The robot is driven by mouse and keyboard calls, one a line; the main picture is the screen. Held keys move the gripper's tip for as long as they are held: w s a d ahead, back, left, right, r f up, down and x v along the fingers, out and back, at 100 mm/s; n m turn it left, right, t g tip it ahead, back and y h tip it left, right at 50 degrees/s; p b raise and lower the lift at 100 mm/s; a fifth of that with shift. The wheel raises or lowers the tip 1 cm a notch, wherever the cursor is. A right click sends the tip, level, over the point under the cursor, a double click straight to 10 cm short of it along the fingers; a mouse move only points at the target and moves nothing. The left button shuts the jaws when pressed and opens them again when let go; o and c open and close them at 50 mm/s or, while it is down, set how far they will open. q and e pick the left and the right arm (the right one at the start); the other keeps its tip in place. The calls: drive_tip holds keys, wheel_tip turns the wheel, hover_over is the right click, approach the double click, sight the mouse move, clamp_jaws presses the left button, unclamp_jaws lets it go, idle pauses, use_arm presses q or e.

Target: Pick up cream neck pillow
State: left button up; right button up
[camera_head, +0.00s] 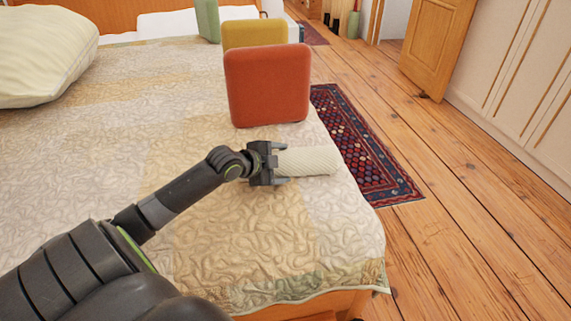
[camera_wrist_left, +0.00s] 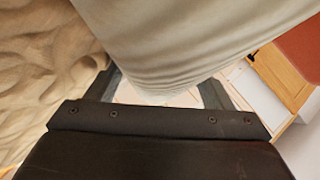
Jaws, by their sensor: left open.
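The cream neck pillow (camera_head: 308,161) is a pale, ribbed roll lying on the bed near its right edge in the head view. My left gripper (camera_head: 281,163) is at the pillow's left end, with its fingers open on either side of that end. In the left wrist view the pillow (camera_wrist_left: 195,40) fills the upper middle, close to the open fingers of the gripper (camera_wrist_left: 160,92). Whether the fingers touch it I cannot tell. My right gripper is not in view.
The bed (camera_head: 205,245) has a quilted cream cover. A red cushion (camera_head: 268,85) stands just behind the pillow, with a yellow cushion (camera_head: 254,34) and a green one (camera_head: 208,20) farther back. A patterned rug (camera_head: 365,150) lies on the wooden floor to the right.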

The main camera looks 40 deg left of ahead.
use_arm(q)
drive_tip(key=c, duration=0.8)
